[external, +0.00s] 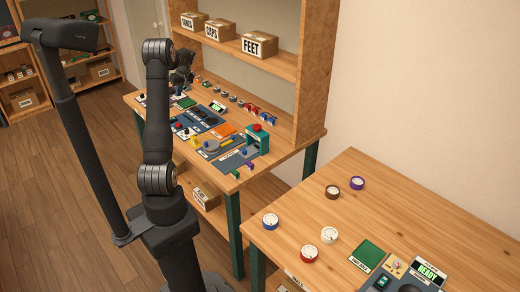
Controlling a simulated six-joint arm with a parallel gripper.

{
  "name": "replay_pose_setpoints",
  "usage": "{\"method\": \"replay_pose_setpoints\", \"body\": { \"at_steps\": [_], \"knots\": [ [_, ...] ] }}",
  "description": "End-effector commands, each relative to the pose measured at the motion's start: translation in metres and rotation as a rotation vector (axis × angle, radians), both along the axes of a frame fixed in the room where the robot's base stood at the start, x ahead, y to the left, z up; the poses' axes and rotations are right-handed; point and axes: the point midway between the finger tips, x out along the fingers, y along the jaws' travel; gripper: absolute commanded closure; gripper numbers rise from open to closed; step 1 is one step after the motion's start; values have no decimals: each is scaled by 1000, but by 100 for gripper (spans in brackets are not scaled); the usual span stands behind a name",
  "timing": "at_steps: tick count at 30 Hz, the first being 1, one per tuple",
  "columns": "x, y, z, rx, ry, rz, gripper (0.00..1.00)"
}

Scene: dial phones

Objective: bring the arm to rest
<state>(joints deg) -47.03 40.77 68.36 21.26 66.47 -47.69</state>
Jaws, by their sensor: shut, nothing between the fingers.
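My arm (158,125) stands upright at the left of centre, its elbow high and its forearm pointing away from the camera. My gripper (181,88) hangs small and dark beyond the elbow, over the far left part of the back workbench (228,183). It is shut and holds nothing. Its fingertips are too small to make out, and I cannot tell their height above the bench.
The back workbench carries coloured panels, a teal stand (257,139) and several small parts under a shelf of boxes. The right table (300,205) holds several round dials, a green pad (367,254) and a READY display (429,272). A dark pole (88,150) rises beside my arm.

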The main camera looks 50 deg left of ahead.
Motion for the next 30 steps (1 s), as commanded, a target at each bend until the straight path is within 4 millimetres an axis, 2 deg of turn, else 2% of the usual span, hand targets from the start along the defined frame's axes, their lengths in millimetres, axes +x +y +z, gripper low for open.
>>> {"method": "replay_pose_setpoints", "body": {
  "at_steps": [7,11,24,30],
  "knots": [
    [-1,1,-2,0,0,0,100],
    [-4,4,-12,-2,2,1,100],
    [-28,27,-87,-2,2,1,100],
    [-38,29,-112,-7,9,4,100]
  ]
}}
